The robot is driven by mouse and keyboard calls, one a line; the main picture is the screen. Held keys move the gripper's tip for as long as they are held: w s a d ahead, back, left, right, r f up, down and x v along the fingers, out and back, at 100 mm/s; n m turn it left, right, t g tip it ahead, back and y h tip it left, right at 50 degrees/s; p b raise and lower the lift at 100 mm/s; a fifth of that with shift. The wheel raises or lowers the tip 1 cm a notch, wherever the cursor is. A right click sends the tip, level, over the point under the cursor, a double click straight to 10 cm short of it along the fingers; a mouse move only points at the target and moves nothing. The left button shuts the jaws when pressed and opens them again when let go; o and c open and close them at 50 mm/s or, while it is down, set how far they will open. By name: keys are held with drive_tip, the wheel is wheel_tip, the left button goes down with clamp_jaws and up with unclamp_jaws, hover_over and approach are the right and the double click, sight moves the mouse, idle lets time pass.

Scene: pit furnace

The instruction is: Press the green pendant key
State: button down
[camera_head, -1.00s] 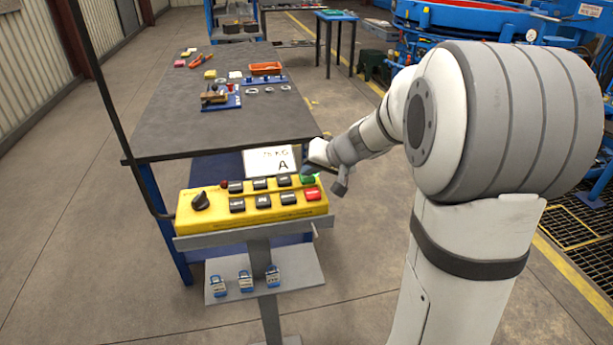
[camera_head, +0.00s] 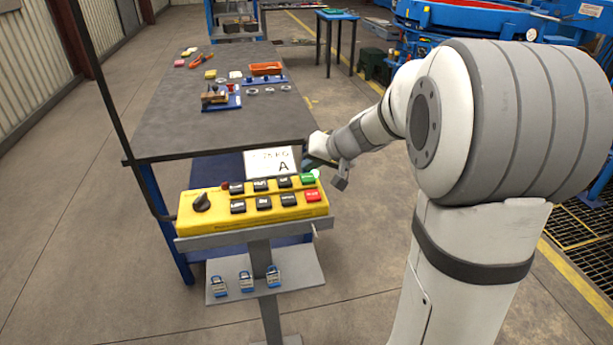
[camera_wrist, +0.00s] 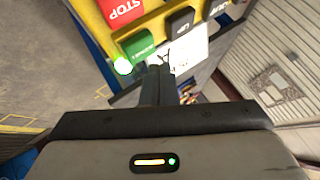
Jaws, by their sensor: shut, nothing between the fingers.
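The yellow pendant box (camera_head: 222,223) lies on a grey stand, with two rows of keys. The green key (camera_head: 307,179) is at its far right corner, behind the red STOP key (camera_head: 312,195). In the wrist view the green key (camera_wrist: 137,45) shows beside the red STOP key (camera_wrist: 122,10), with a lit green lamp (camera_wrist: 123,67) next to it. My gripper (camera_head: 306,164) is shut and empty, just beyond the green key. In the wrist view its fingertips (camera_wrist: 159,72) are near the key's edge and appear apart from it.
A black rotary knob (camera_head: 201,202) sits at the box's left end. A white card marked A (camera_head: 270,163) stands behind the box. Several blue padlocks (camera_head: 246,281) are on the lower shelf (camera_head: 290,265). A dark workbench (camera_head: 190,120) with small parts stands behind.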

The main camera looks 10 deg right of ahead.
sight(311, 179)
drive_tip(key=shift+r+p, duration=1.15)
drive_tip(key=shift+r, duration=1.15)
